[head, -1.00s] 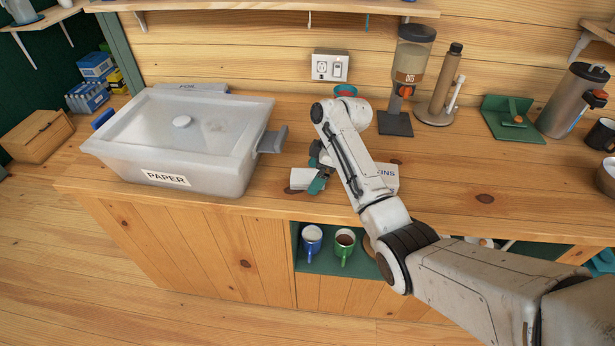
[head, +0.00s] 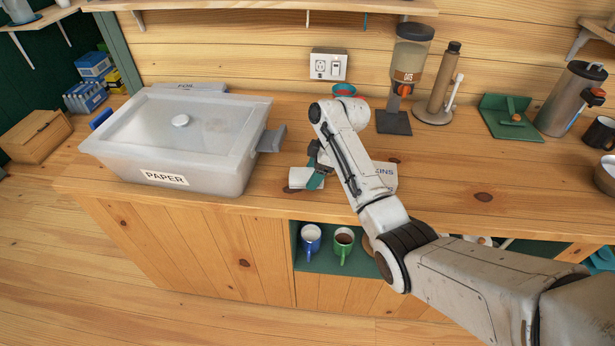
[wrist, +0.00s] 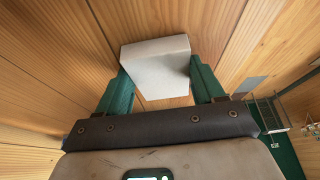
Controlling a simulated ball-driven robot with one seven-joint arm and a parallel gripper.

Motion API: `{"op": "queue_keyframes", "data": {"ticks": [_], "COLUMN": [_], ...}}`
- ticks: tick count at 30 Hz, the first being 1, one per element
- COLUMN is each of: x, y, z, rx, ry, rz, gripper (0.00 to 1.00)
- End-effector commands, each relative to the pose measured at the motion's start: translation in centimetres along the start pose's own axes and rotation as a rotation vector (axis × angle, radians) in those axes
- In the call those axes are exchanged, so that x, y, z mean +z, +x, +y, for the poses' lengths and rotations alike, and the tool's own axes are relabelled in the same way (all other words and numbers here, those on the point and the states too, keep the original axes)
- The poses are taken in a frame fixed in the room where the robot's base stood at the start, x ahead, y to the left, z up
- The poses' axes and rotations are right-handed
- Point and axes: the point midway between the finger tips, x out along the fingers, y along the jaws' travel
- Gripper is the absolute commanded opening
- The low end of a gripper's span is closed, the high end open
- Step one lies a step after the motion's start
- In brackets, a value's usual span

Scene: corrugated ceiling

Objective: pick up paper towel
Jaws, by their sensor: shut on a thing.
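The paper towel, a plain white block (head: 303,178), is at the front of the counter, right of the PAPER bin. My gripper (head: 316,177) has its green fingers at the block's right end, partly hidden by my own arm. In the wrist view the white block (wrist: 155,58) sits between the two green fingers of my gripper (wrist: 160,80), which are shut on its sides. The block sticks out past the fingertips. I cannot tell whether it touches the counter.
A lidded translucent bin marked PAPER (head: 175,140) stands to the left. A white box (head: 387,175) with partly hidden lettering lies behind my arm. A dispenser (head: 408,75) stands at the back. Blue (head: 311,240) and green (head: 343,243) mugs stand in a niche below.

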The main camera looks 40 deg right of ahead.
Motion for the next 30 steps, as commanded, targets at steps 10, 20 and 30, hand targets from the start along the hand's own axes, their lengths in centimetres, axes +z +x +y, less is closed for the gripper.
{"op": "queue_keyframes", "data": {"ticks": [10, 20, 30], "x": [-0.5, 0.2, 3.6], "y": [-1.1, -7.6, -14.2], "z": [0.1, -1.1, -3.1], "rx": [0.003, 0.005, 0.002], "ry": [-0.002, 0.000, 0.007], "rz": [0.001, 0.002, -0.002], "gripper": [0.40, 0.40, 0.40]}}
